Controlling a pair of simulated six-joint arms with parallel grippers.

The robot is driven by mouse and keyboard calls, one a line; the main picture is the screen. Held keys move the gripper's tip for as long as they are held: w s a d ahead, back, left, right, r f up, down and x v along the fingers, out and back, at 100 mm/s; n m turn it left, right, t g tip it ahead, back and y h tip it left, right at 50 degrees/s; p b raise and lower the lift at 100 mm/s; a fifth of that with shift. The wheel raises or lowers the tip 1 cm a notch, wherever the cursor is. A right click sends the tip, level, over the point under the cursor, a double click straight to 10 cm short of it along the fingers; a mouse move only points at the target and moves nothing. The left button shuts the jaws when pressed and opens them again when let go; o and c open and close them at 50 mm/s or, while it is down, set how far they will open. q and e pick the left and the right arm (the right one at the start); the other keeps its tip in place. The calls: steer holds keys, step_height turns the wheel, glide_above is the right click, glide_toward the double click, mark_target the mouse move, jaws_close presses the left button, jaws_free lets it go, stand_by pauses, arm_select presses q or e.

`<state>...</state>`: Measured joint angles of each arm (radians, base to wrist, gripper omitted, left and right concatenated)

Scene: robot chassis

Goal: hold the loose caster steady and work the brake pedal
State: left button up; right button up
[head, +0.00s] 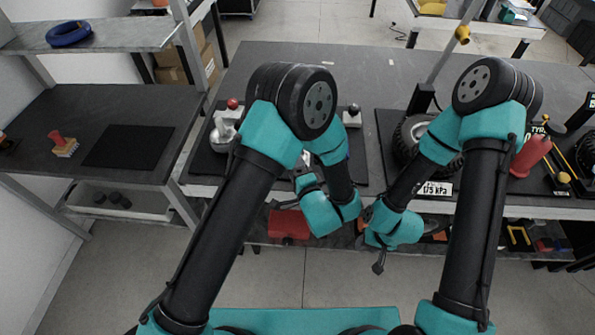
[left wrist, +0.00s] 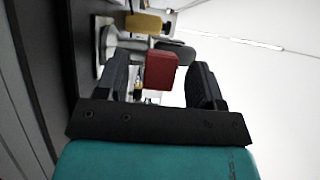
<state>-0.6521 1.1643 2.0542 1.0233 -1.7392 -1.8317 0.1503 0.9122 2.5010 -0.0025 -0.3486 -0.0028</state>
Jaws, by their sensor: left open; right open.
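In the left wrist view my left gripper (left wrist: 160,64) is open, with a finger on each side of a red block (left wrist: 162,72). The fingers show gaps to it; I cannot tell whether the block is the brake pedal. A yellow part (left wrist: 143,24) and a pale metal part (left wrist: 105,42) lie beyond. In the head view my left arm covers most of the dark mat, and I cannot make out the loose caster. A silver piece with a red knob (head: 224,128) shows at the mat's left. My right gripper (head: 372,238) is open and empty near the bench's front edge.
A large black tyre (head: 408,138) and a pressure sign (head: 433,188) are on the right mat. A red cylinder (head: 531,156) stands further right. A red bin (head: 288,224) is below the bench edge. The bench's back (head: 270,60) is clear.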

arm_select(q)
steer(key=shift+x, duration=1.75)
steer(key=shift+c, duration=0.3)
jaws_close()
